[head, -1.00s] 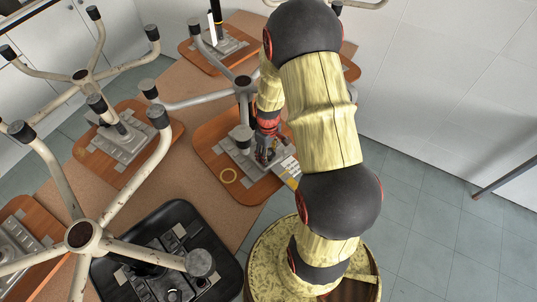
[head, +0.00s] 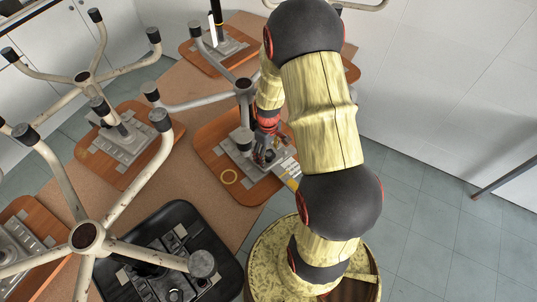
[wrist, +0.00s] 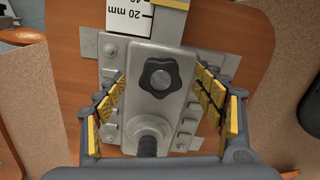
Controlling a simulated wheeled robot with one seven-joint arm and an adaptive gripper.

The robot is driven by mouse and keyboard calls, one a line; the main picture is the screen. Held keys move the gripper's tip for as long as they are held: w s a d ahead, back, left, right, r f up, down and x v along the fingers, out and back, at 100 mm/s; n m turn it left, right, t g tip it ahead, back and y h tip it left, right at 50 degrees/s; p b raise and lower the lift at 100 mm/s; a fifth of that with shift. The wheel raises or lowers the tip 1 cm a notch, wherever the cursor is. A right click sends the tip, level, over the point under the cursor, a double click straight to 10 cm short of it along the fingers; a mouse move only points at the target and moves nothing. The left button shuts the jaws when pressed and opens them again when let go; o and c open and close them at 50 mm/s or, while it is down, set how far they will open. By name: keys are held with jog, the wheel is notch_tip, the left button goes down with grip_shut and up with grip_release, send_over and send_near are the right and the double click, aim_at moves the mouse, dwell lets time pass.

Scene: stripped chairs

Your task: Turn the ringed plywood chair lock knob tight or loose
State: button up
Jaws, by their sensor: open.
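The dark, lobed lock knob (wrist: 160,77) sits on that plate. My gripper (wrist: 162,92) is open, with one yellow-padded finger left of the knob and the other right of it. Both fingers look apart from the knob; their height relative to it is unclear. In the head view my gripper (head: 264,155) is over the plate and hides the knob.
A grey post (wrist: 148,145) rises just below the knob in the wrist view. A ruler label (wrist: 130,15) is above it. Other upturned chairs, with a black seat (head: 118,280) and a spotted leg base (head: 86,236), crowd the left. Tiled floor (head: 440,220) is open at right.

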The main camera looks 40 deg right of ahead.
aim_at(268, 154)
jog(key=shift+r+p, duration=1.45)
jog(key=shift+r, duration=0.8)
